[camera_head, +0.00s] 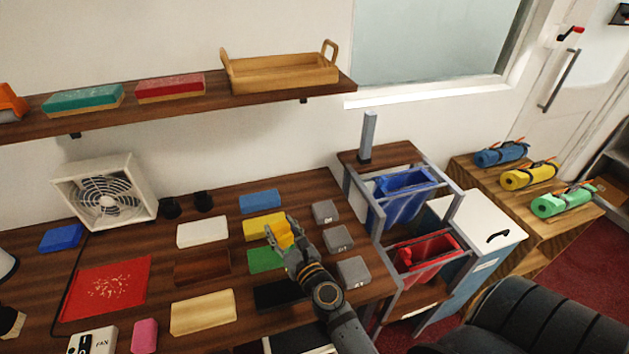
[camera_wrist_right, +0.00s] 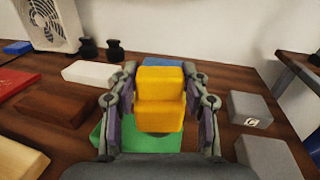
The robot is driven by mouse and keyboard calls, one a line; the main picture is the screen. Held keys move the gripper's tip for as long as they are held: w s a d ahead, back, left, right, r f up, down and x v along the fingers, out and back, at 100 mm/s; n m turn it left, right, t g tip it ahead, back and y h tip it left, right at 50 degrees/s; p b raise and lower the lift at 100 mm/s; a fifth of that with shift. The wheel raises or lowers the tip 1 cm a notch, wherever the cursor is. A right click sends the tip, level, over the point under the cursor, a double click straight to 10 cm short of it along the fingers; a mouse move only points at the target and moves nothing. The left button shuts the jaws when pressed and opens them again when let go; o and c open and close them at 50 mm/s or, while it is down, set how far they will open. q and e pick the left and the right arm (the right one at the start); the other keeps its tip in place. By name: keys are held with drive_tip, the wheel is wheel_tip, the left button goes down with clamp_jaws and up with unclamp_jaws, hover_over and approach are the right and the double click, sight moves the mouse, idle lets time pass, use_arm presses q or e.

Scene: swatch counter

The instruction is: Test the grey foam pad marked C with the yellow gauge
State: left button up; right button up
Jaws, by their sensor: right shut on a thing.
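My right gripper (camera_head: 282,232) is shut on a small yellow block, the gauge (camera_wrist_right: 160,115), and holds it over the counter. In the right wrist view the gauge sits between both fingers (camera_wrist_right: 160,108). A yellow pad (camera_head: 262,222) lies just behind it in the head view. Three grey foam pads stand in a column to the right: a back one (camera_head: 325,209), a middle one (camera_head: 337,236) and a front one (camera_head: 353,269). The gauge is apart from all three. My left gripper is not in view.
A green pad (camera_head: 265,260), a blue pad (camera_head: 260,201), a white pad (camera_head: 202,232) and a cream pad (camera_head: 203,312) lie nearby. A fan (camera_head: 105,192) stands at the back left. Bins, blue (camera_head: 400,200) and red (camera_head: 425,260), are beyond the counter's right edge.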

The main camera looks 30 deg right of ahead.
use_arm(q)
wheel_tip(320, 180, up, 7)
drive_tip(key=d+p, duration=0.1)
drive_tip(key=p, duration=0.6)
use_arm(e)
drive_tip(key=w+d+r+m+h, duration=0.15)
drive_tip(key=w+d, duration=0.25)
drive_tip(key=d, duration=0.5)
drive_tip(key=w+d+r+m+h, duration=0.1)
drive_tip(key=w+d+r+h, duration=0.15)
drive_tip(key=d, duration=0.75)
drive_tip(key=f+b, duration=0.1)
drive_tip(key=b, duration=0.1)
drive_tip(key=f+b, duration=0.4)
drive_tip(key=shift+w+a+f+b, duration=0.1)
drive_tip(key=shift+w+f+b, duration=0.1)
drive_tip(key=shift+w+b, duration=0.1)
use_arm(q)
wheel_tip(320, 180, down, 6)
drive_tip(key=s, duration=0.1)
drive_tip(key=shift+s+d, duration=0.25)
use_arm(e)
drive_tip(key=shift+s+r, duration=0.1)
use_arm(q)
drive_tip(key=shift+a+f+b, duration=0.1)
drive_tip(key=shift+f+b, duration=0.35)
use_arm(e)
drive_tip(key=shift+f, duration=0.55)
